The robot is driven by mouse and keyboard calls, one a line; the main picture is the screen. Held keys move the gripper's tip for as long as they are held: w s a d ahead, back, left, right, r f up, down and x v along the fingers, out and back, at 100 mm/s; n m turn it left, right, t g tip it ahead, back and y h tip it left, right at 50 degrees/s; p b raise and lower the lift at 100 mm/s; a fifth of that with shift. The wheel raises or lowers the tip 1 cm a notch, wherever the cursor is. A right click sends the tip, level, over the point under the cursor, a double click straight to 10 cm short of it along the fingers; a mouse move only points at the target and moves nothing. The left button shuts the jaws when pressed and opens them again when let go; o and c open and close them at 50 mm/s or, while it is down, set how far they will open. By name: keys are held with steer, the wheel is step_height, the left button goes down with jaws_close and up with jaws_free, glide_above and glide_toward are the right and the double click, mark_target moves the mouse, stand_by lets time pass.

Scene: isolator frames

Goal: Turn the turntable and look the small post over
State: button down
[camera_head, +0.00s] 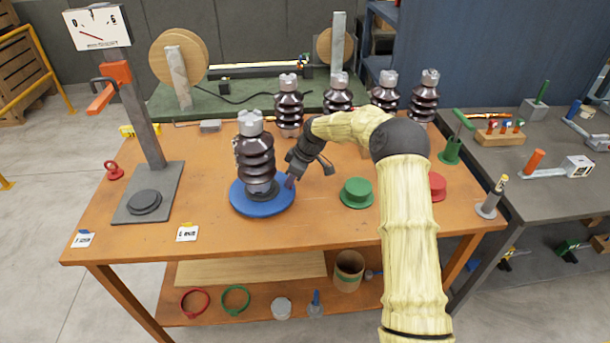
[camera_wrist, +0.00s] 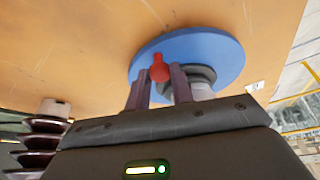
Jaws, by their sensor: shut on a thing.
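The blue turntable (camera_head: 240,205) lies on the orange workbench. A dark brown ribbed post (camera_head: 255,160) with a grey metal cap stands upright on it. My gripper (camera_head: 290,181) is at the turntable's right edge, low and close to the post. In the wrist view, my gripper (camera_wrist: 159,78) is shut on a red knob (camera_wrist: 158,69) at the rim of the blue disc (camera_wrist: 225,58). The post's grey foot (camera_wrist: 203,80) shows behind the right finger. In the head view the knob is hidden by my gripper, and the post's far side is out of sight.
Several similar posts (camera_head: 289,105) stand along the back of the bench. A green capped piece (camera_head: 356,193) and a red one (camera_head: 437,187) sit to the right. A gauge stand (camera_head: 148,190) is at the left. The bench front has free room beside two small labels (camera_head: 187,233).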

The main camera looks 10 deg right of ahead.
steer(key=shift+w, duration=0.15)
stand_by(0.4)
steer(key=c, duration=1.2)
jaws_free()
steer(key=shift+c, duration=0.2)
steer(key=b+v, duration=0.1)
steer(key=v, duration=1.6)
steer(key=shift+r, duration=0.2)
